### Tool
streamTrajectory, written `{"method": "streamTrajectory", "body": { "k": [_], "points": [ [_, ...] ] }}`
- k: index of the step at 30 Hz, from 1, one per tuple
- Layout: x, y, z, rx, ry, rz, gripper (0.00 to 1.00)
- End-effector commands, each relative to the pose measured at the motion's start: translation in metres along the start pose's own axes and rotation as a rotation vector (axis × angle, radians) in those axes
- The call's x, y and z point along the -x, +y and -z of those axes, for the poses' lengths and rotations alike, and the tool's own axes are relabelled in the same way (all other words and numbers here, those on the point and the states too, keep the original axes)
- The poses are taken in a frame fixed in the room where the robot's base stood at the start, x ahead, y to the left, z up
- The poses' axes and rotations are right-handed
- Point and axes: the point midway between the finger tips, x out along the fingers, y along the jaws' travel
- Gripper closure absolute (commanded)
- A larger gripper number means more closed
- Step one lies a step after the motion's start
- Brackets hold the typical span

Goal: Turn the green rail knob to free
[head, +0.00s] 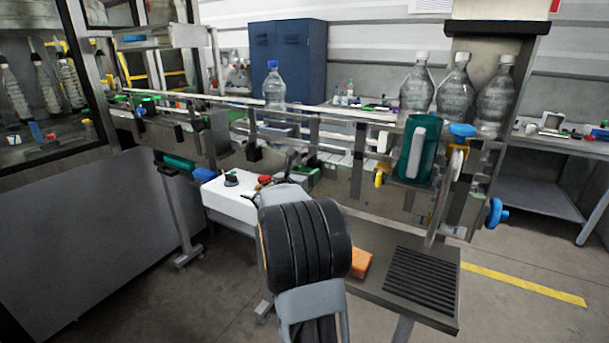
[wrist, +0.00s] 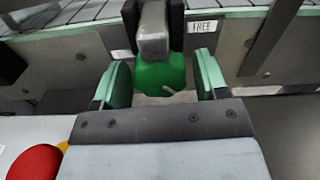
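The green rail knob (wrist: 160,76) shows in the wrist view, below a grey metal block or clamp (wrist: 154,32). A small pale pointer mark shows on the lower right of its face. My gripper (wrist: 162,62) has its two green-padded fingers on either side of the knob. The fingers are apart, with a narrow gap on the right and hardly any on the left; firm contact is not visible. The FREE label (wrist: 202,27) is on the rail plate, above and right of the knob. In the head view my arm hides most of the gripper and the knob.
A white box (head: 229,196) with a red button (head: 264,180) stands left of my arm; the button also shows in the wrist view (wrist: 35,162). The conveyor (head: 350,172) runs behind. Bottles (head: 455,88) stand at right. An orange block (head: 361,262) lies on the lower shelf.

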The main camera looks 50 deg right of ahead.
Motion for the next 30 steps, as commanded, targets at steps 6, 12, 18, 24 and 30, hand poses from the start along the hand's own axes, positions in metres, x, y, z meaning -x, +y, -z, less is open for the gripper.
{"method": "streamTrajectory", "body": {
  "k": [6,12,18,24,30],
  "points": [
    [0.000,0.000,0.000,0.000,0.000,0.000,0.25],
    [0.006,0.001,0.000,-0.001,0.000,-0.002,0.25],
    [0.037,0.001,0.000,-0.001,-0.001,-0.005,0.25],
    [0.079,0.001,0.000,-0.002,-0.002,-0.005,0.25],
    [0.113,0.000,0.000,-0.001,-0.001,-0.003,0.25]
  ]
}}
